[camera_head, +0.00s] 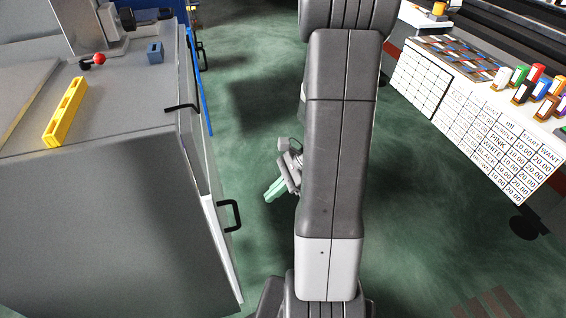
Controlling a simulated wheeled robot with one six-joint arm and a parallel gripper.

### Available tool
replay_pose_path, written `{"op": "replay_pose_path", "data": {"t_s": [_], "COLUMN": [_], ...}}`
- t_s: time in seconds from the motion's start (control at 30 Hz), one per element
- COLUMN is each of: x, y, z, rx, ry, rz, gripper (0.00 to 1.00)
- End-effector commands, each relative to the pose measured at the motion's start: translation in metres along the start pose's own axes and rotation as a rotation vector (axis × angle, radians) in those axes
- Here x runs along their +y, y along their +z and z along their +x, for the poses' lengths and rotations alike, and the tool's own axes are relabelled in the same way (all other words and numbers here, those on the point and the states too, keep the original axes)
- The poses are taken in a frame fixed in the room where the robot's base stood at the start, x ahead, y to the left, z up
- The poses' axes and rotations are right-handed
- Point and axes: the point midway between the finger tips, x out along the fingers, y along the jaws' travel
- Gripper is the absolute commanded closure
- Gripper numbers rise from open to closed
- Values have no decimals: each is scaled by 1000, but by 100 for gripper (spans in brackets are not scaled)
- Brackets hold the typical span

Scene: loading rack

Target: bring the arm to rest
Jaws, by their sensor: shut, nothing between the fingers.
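My gripper (274,189) shows in the head view just left of my grey upright arm link, low over the green floor. Its pale green fingers point down and to the left. They are shut and hold nothing. The rest of the wrist is partly hidden behind the arm link, which fills the middle of the view.
A grey cabinet (95,225) with black handles stands at left, bearing a yellow block (64,112) and a small blue block (155,53). At right, a white counter (430,100) carries several coloured bottles and printed tables. Green floor (245,110) between them is clear.

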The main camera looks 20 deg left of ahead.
Motion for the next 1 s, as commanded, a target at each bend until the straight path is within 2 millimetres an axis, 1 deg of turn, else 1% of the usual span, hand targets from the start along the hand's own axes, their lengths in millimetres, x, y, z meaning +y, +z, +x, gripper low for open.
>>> {"op": "replay_pose_path", "data": {"t_s": [0.3,0.43,0.57,0.9,1.0], "x": [0,0,1,0,-1], "y": [0,-1,-1,-2,6], "z": [1,9,29,97,110], "rx": [0,-1,-1,-1,0], "ry": [0,2,4,6,3], "rz": [0,1,1,0,-2], "gripper": [100,100,100,100,100]}}
